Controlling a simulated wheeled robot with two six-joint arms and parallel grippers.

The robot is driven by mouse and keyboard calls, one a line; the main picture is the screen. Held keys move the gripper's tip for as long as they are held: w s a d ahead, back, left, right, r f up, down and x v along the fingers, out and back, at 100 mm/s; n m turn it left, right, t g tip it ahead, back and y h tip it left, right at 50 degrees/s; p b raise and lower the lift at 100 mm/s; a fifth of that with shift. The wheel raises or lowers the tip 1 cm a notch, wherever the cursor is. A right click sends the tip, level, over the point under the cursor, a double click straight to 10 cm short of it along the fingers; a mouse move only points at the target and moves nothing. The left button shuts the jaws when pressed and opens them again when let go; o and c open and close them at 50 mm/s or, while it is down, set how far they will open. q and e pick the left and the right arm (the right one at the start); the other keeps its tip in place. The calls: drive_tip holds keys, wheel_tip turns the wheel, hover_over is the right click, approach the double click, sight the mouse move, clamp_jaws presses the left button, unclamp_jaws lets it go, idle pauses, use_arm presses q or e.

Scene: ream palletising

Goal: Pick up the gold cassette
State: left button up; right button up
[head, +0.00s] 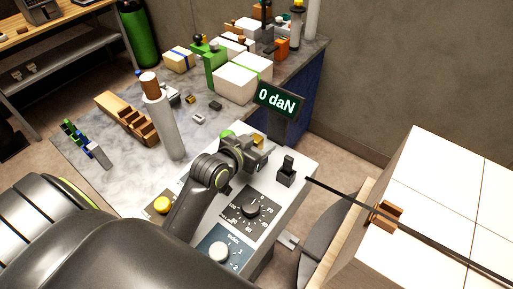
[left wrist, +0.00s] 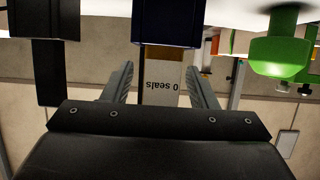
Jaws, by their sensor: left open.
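In the head view a small gold piece, likely the gold cassette (head: 259,140), shows just behind my left gripper (head: 263,153), mostly hidden by it. In the left wrist view my left gripper (left wrist: 162,80) is open. A narrow block with a gold-brown part (left wrist: 160,55) and an upside-down "0 seals" label shows between its two grey fingers. There is a visible gap on both sides, so the fingers are apart from it. My right gripper is not in view.
The grey console carries a yellow button (head: 162,204), a dial (head: 251,208), an index knob (head: 219,252) and a black lever (head: 287,172). A "0 daN" display (head: 277,101) stands behind. A grey cylinder (head: 165,127) stands left. A strapped white stack (head: 430,210) is at right.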

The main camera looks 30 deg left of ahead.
use_arm(q)
drive_tip(key=shift+w+f, duration=0.15)
drive_tip(key=shift+w, duration=0.25)
clamp_jaws()
